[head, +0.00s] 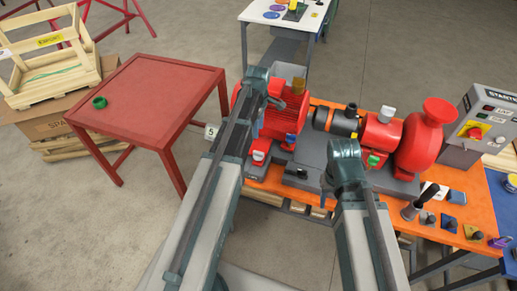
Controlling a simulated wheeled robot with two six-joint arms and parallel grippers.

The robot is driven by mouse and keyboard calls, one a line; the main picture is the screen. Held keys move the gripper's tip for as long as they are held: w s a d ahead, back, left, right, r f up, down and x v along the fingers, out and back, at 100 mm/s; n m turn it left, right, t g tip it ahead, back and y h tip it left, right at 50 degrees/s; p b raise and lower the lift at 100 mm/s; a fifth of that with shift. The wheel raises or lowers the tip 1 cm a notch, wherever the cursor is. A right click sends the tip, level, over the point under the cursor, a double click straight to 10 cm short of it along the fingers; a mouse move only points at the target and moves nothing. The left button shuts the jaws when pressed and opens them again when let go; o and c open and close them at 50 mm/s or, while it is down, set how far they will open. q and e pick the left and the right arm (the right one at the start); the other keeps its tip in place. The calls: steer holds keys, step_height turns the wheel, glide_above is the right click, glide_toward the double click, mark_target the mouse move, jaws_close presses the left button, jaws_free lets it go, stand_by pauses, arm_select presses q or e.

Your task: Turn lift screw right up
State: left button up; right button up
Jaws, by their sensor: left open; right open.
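A red motor (283,113) sits on the grey base plate (312,158) of the pump skid. Small red-and-white parts (258,156) stand by its near foot; I cannot tell which part is the right lift screw. My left gripper (275,100) is at the motor's upper left side, in front of it, and is open with nothing seen in it. My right gripper (327,185) is open near the front edge of the base plate, right of the motor; its fingers are small and partly hidden by its wrist.
A grey starter box (484,125) is at the far right. Small parts lie on the orange bench (437,234).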

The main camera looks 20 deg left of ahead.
mark_target(259, 152)
arm_select(q)
step_height(259, 152, down, 14)
steer(key=b, duration=1.3)
steer(key=shift+r+b, duration=0.1)
steer(key=shift+b, duration=0.25)
steer(key=shift+c, duration=0.3)
jaws_close()
